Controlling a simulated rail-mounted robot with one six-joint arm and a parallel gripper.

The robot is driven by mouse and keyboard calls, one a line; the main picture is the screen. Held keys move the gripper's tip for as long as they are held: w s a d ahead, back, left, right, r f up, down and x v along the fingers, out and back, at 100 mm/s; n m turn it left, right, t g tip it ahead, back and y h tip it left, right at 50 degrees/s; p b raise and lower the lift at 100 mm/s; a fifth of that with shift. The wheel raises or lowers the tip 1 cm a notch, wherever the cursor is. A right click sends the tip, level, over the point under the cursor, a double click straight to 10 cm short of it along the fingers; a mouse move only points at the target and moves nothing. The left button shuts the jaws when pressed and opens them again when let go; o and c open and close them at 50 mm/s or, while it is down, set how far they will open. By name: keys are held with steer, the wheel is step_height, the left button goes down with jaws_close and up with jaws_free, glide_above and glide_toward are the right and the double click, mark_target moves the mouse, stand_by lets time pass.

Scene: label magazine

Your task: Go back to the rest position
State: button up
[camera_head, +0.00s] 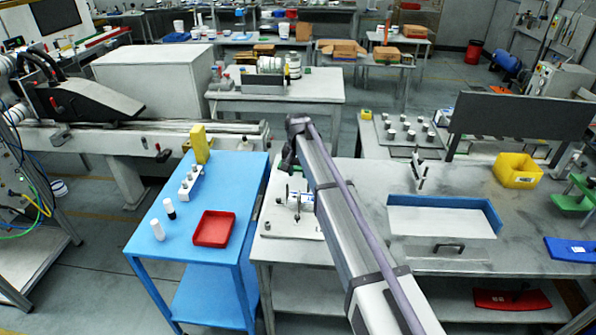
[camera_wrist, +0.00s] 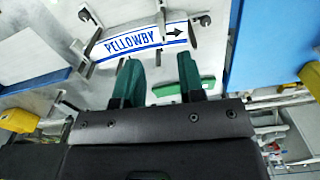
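My gripper (camera_wrist: 158,62) shows in the wrist view as two dark green fingers with a clear gap between them. It is open, and I see nothing held in it. A white label strip (camera_wrist: 140,40) with blue edges, the word PELLOWBY and a black arrow lies beyond the fingertips, apart from them as far as I can tell. In the head view my arm (camera_head: 340,205) reaches up from the bottom right over the grey workbench. Its dark end (camera_head: 291,157) is near the bench's left edge, and the fingers cannot be made out there.
A blue table (camera_head: 225,180) stands left of the bench with a red tray (camera_head: 213,229), white bottles and a yellow block (camera_head: 199,143). On the bench are a white plate with a fixture (camera_head: 291,222), a blue-edged white box (camera_head: 440,222), a dark panel (camera_head: 522,115) and a yellow bin (camera_head: 516,171).

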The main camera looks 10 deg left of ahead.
steer(key=shift+f, duration=0.15)
steer(key=s+d+f+b, duration=0.3)
steer(key=s+d, duration=0.5)
steer(key=s, duration=0.3)
steer(key=s+d+f+b, duration=0.3)
steer(key=s+d, duration=0.6)
steer(key=s, duration=0.2)
steer(key=s+d+f+n+b, duration=0.1)
steer(key=s+d+f+b, duration=0.2)
steer(key=s+d, duration=0.6)
steer(key=s, duration=0.3)
steer(key=shift+d+f, duration=0.1)
